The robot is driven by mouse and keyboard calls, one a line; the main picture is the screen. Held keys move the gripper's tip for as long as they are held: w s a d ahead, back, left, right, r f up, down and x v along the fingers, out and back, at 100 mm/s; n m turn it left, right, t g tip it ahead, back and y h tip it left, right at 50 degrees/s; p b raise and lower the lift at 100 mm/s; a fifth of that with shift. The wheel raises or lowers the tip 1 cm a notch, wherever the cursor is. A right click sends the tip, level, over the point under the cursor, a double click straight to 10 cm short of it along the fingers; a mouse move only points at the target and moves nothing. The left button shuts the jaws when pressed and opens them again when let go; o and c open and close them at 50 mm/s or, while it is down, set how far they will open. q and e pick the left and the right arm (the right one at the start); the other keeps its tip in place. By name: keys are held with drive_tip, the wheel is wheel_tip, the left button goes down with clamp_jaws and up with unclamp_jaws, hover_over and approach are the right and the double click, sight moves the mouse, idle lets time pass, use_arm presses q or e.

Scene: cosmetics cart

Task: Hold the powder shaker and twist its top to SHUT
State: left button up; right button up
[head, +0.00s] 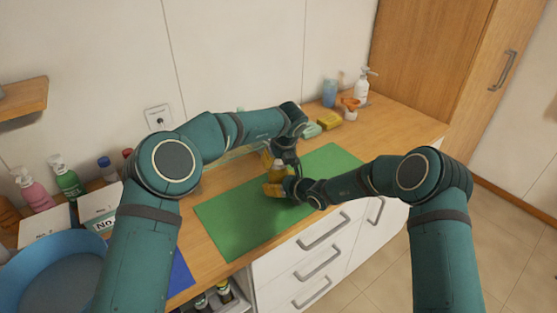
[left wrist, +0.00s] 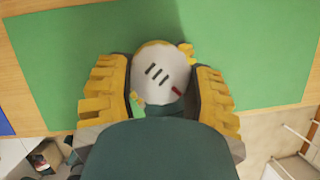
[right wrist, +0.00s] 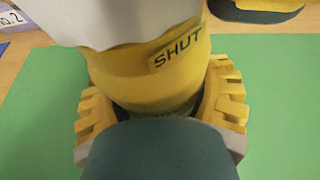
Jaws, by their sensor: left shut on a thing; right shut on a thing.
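The powder shaker (head: 278,176) stands upright over the green mat. Its white top (left wrist: 160,72) has dark slots and a red mark near the rim at lower right in the left wrist view. A small yellow tab (left wrist: 187,50) shows at the rim's upper right, away from the red mark. The yellow body (right wrist: 150,80) carries a SHUT label (right wrist: 177,52), just under the white top. My left gripper (left wrist: 157,78) is shut around the top from above. My right gripper (right wrist: 155,95) is shut around the body lower down. The red mark is not visible in the right wrist view.
The green mat (head: 235,228) lies on a wooden counter. A blue bowl (head: 55,270), cards, and pink and green bottles (head: 67,178) stand at left. A yellow sponge (head: 329,121) and white pump bottle (head: 362,88) stand at the back right. Mat space beside the shaker is clear.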

use_arm(q)
drive_tip(key=o, duration=1.2)
drive_tip(key=shift+o, duration=0.2)
drive_tip(key=v, duration=1.2)
use_arm(e)
drive_tip(key=o, duration=1.2)
drive_tip(key=shift+o, duration=0.2)
drive_tip(key=shift+d, duration=0.1)
